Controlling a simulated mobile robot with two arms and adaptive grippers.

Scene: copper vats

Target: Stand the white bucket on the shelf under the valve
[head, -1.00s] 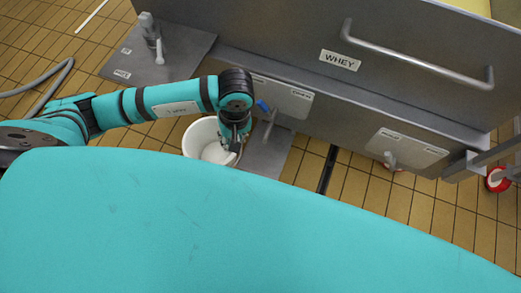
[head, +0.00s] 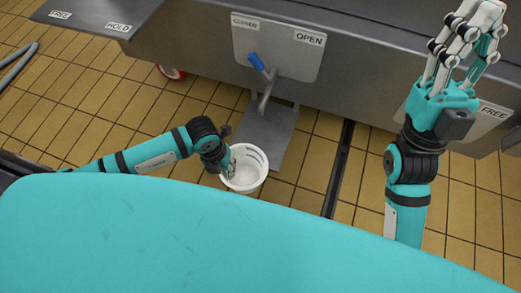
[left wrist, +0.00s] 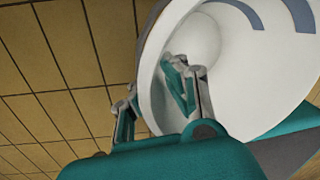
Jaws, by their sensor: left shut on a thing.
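The white bucket (head: 258,180) is at the lower middle of the head view, its open top facing up. My left gripper (head: 230,170) is shut on its left rim, one finger inside. In the left wrist view the bucket (left wrist: 215,45) fills the upper right, with the left gripper (left wrist: 150,100) across its wall. The grey shelf (head: 262,135) sticks out below the valve (head: 266,88), which has a blue handle. The bucket overlaps the shelf's near left corner in view; its height relative to it is unclear. My right gripper (head: 465,45) looks open and empty at upper right.
A panel (head: 278,45) marked CLOSED and OPEN sits behind the valve on the grey vat front. Another shelf (head: 95,12) juts out at upper left, marked FREE and HOLD. A dark floor channel (head: 339,165) runs right of the shelf. Tiled floor is clear around the bucket.

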